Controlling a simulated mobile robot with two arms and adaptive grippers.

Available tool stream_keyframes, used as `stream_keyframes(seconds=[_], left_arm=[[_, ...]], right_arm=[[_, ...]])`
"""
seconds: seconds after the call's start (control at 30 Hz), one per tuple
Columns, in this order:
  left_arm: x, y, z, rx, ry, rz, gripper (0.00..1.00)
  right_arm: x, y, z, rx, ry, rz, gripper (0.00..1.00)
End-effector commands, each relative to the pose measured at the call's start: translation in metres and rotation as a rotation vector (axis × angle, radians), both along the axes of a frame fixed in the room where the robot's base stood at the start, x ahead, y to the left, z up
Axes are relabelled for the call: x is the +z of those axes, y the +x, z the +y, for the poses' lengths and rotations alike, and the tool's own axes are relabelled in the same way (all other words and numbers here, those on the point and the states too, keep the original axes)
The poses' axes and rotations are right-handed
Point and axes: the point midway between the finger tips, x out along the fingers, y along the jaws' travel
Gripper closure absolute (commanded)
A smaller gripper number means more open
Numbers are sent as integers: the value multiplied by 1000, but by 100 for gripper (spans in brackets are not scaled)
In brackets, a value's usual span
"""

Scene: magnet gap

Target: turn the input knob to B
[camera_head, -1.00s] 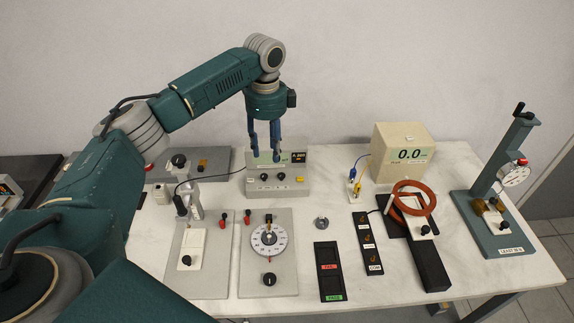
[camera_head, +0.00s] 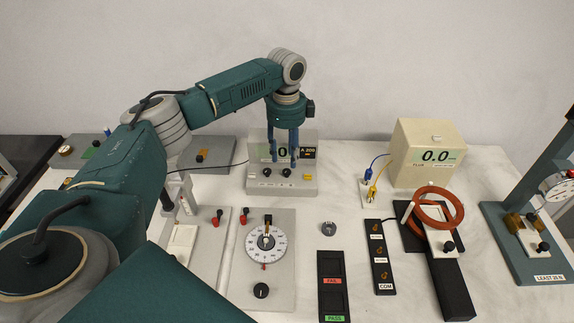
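My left gripper (camera_head: 283,160) hangs fingers down in front of the grey meter unit (camera_head: 255,185) at the back of the table. Its two blue fingers are apart with nothing seen between them. They partly cover the unit's display (camera_head: 266,152); a small dark screen (camera_head: 308,152) beside it reads what looks like "A 200". The unit's front ledge carries a dark knob (camera_head: 286,172), a yellow button (camera_head: 307,175) and other small controls. I cannot tell for certain which one is the input knob, nor whether the fingertips touch anything. My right gripper is not in view.
A dial panel (camera_head: 240,270) and a slide fixture (camera_head: 208,260) stand in front of the unit. To the right are a PASS/FAIL tray (camera_head: 332,269), a COM terminal strip (camera_head: 387,275), a flux meter (camera_head: 425,130), an orange coil (camera_head: 452,207) and a green stand (camera_head: 495,220).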

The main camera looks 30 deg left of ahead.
Motion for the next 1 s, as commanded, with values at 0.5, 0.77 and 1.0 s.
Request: stream_keyframes(seconds=[0.5,0.77,1.0], left_arm=[[-56,0,0,-1,1,0,60],[-56,0,0,-1,0,0,72],[-56,0,0,-1,0,-1,100]], right_arm=[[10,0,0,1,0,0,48],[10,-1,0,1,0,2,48],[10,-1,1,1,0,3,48]])
